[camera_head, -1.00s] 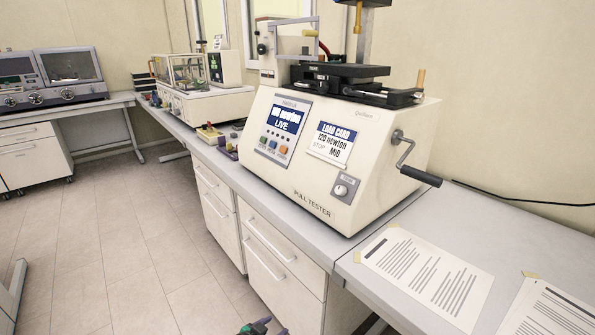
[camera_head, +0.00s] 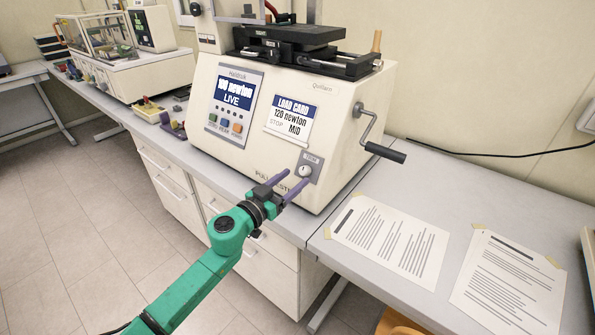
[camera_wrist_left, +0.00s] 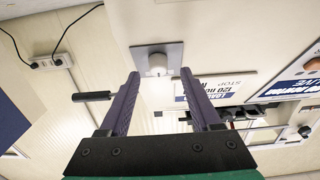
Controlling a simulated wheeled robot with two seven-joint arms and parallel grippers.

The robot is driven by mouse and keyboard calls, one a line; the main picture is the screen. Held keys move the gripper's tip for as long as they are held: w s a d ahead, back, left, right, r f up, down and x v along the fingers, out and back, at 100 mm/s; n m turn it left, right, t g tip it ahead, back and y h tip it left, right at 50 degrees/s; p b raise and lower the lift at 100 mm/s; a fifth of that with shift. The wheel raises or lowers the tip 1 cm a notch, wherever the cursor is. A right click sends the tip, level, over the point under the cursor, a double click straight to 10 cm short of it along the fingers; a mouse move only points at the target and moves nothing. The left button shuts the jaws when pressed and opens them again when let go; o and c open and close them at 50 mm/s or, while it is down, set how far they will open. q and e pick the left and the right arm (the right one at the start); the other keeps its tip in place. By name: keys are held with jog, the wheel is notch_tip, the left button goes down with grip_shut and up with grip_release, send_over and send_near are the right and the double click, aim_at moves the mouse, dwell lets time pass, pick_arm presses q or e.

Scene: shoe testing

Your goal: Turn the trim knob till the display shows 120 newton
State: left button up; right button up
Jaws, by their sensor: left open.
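The trim knob (camera_head: 305,171) is a small pale round knob on a grey plate at the lower right of the pull tester's front. It also shows in the left wrist view (camera_wrist_left: 157,63), centred ahead of the fingers. The display (camera_head: 234,92) appears to read 100 newton, LIVE. My left gripper (camera_head: 294,179) has purple fingers. It is open and empty, with its tips pointing at the knob and close in front of it. In the left wrist view the fingers (camera_wrist_left: 160,76) are spread on either side below the knob; contact cannot be told. My right gripper is not in view.
A load card (camera_head: 291,121) on the tester reads 120 newton, MID. A crank handle (camera_head: 384,151) sticks out at the tester's right side. Taped paper sheets (camera_head: 390,240) lie on the bench to the right. Small parts (camera_head: 148,109) sit left of the tester.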

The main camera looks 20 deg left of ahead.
aim_at(302, 173)
pick_arm(q)
jog(key=x, duration=0.2)
jog(key=shift+w+d+r, duration=0.1)
jog(key=shift+w+d, duration=0.25)
grip_shut()
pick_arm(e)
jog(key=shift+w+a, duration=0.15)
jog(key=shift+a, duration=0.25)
pick_arm(q)
jog(key=shift+m, duration=0.3)
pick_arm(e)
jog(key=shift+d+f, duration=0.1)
pick_arm(q)
jog(key=shift+m+g+h, duration=0.3)
jog(key=shift+m+h, duration=0.4)
jog(key=shift+m, duration=0.4)
jog(key=shift+w+a+r+m+g+h, duration=0.1)
jog(key=shift+m+g+h, duration=0.2)
jog(key=shift+m, duration=0.55)
jog(key=shift+a+f+m+g+h, duration=0.1)
jog(key=shift+m+g+h, duration=0.2)
jog(key=shift+m, duration=0.6)
jog(key=shift+a+r+m+g+h, duration=0.15)
jog(key=shift+m+g+h, duration=0.15)
jog(key=shift+m, duration=0.55)
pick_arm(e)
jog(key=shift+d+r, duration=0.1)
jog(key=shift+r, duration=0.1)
pick_arm(q)
grip_release()
